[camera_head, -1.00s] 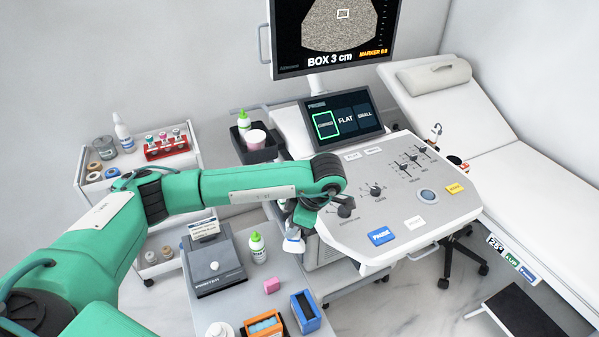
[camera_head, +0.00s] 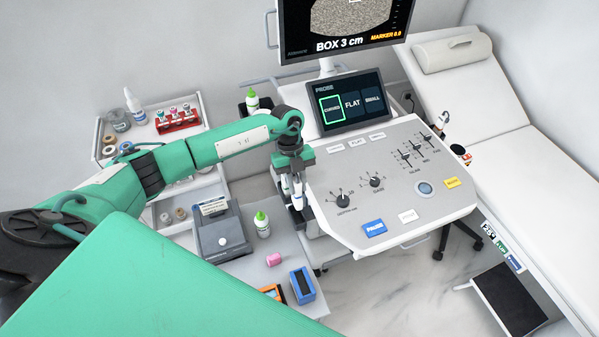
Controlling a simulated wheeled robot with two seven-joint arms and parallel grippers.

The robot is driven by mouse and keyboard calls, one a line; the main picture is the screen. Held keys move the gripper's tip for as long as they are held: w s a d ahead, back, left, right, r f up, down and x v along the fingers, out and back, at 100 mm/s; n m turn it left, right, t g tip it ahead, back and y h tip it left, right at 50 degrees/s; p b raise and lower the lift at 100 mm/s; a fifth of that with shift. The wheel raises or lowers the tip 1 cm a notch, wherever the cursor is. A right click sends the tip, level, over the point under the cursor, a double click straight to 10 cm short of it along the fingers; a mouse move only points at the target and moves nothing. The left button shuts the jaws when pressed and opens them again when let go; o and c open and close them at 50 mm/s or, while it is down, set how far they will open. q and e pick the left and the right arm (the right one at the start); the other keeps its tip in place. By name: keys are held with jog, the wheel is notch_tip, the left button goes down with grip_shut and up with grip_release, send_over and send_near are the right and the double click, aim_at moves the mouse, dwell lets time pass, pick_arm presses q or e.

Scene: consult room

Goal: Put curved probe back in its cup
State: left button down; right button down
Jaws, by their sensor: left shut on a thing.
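My left gripper (camera_head: 292,165) points down at the left edge of the ultrasound console (camera_head: 335,185). It is shut on a white probe (camera_head: 297,198), taken to be the curved probe, which hangs roughly upright beneath it. The probe's lower end is beside the console's left side, over a dark area where I cannot make out a cup clearly. I cannot tell whether the probe touches a cup. The small touch screen (camera_head: 345,103) shows the curved probe choice outlined in green. My right gripper is not in view.
A grey side table holds a printer (camera_head: 221,238), a green-capped bottle (camera_head: 262,225), a pink block (camera_head: 274,260) and a blue box (camera_head: 302,285). A white trolley (camera_head: 112,142) with a red tube rack (camera_head: 178,121) stands left. The exam couch (camera_head: 500,165) is right.

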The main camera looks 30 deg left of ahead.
aim_at(297, 202)
pick_arm(q)
jog(key=shift+f, duration=0.1)
jog(key=shift+f+b, duration=1.9)
jog(key=shift+f, duration=0.4)
jog(key=shift+f+b, duration=1.4)
jog(key=shift+f, duration=0.75)
jog(key=shift+f, duration=0.3)
jog(key=c, duration=1.2)
grip_release()
jog(key=shift+o, duration=0.2)
